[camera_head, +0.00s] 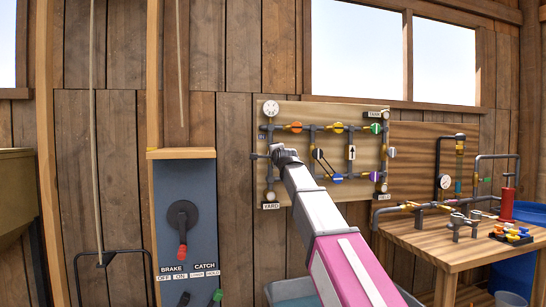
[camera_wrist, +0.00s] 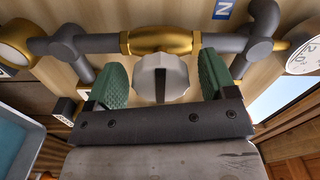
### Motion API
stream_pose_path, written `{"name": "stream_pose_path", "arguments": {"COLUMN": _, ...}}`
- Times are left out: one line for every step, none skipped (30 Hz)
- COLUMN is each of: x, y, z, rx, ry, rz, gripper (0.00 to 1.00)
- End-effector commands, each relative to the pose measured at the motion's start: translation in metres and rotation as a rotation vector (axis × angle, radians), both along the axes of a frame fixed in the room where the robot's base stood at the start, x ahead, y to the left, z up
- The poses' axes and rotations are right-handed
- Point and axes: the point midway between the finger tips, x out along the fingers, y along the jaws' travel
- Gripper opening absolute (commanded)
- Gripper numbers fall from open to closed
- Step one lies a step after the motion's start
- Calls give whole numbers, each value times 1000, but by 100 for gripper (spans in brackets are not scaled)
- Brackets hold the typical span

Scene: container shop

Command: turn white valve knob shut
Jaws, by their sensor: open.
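The white valve knob (camera_wrist: 148,79) shows in the wrist view, with a dark bar or slot down its middle. It sits below a brass valve body (camera_wrist: 160,41) on a grey pipe. My gripper (camera_wrist: 161,80) is open, with one green finger on each side of the knob and a visible gap to each. In the head view my gripper (camera_head: 264,156) is at the left side of the wooden pipe board (camera_head: 345,109), and my arm and gripper hide this knob.
Other coloured valve knobs, such as an orange one (camera_head: 296,127) and a green one (camera_head: 376,128), are on the same board. A pressure gauge (camera_head: 270,108) is at its upper left. A lever panel (camera_head: 185,190) stands left, and a workbench (camera_head: 450,243) with pipework stands right.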

Motion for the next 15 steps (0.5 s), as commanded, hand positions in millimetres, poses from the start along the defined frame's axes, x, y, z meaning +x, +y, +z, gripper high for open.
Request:
{"name": "stream_pose_path", "arguments": {"x": -8, "y": -3, "z": -1, "rx": 0, "ry": 0, "rz": 0, "gripper": 78}}
{"name": "stream_pose_path", "arguments": {"x": -12, "y": -4, "z": -1, "rx": 0, "ry": -1, "rz": 0, "gripper": 78}}
{"name": "stream_pose_path", "arguments": {"x": -18, "y": -6, "z": -1, "rx": 0, "ry": -1, "rz": 0, "gripper": 78}}
{"name": "stream_pose_path", "arguments": {"x": -23, "y": -7, "z": -2, "rx": 0, "ry": -1, "rz": 0, "gripper": 78}}
{"name": "stream_pose_path", "arguments": {"x": -28, "y": -9, "z": -1, "rx": 0, "ry": -1, "rz": 0, "gripper": 78}}
{"name": "stream_pose_path", "arguments": {"x": -35, "y": -11, "z": -1, "rx": 0, "ry": -1, "rz": 0, "gripper": 78}}
{"name": "stream_pose_path", "arguments": {"x": -41, "y": -13, "z": -1, "rx": 0, "ry": -1, "rz": 0, "gripper": 78}}
{"name": "stream_pose_path", "arguments": {"x": -46, "y": -15, "z": -2, "rx": 1, "ry": -1, "rz": 0, "gripper": 78}}
{"name": "stream_pose_path", "arguments": {"x": -54, "y": -18, "z": -2, "rx": 1, "ry": -1, "rz": 0, "gripper": 78}}
{"name": "stream_pose_path", "arguments": {"x": -60, "y": -19, "z": -2, "rx": 1, "ry": 0, "rz": 0, "gripper": 78}}
{"name": "stream_pose_path", "arguments": {"x": -65, "y": -21, "z": -2, "rx": 1, "ry": 0, "rz": 0, "gripper": 78}}
{"name": "stream_pose_path", "arguments": {"x": -72, "y": -23, "z": -2, "rx": 1, "ry": -1, "rz": 0, "gripper": 78}}
{"name": "stream_pose_path", "arguments": {"x": -76, "y": -25, "z": -2, "rx": 1, "ry": -1, "rz": 0, "gripper": 78}}
{"name": "stream_pose_path", "arguments": {"x": -81, "y": -26, "z": -2, "rx": 1, "ry": -1, "rz": 0, "gripper": 78}}
{"name": "stream_pose_path", "arguments": {"x": -85, "y": -28, "z": -1, "rx": 1, "ry": -1, "rz": 0, "gripper": 78}}
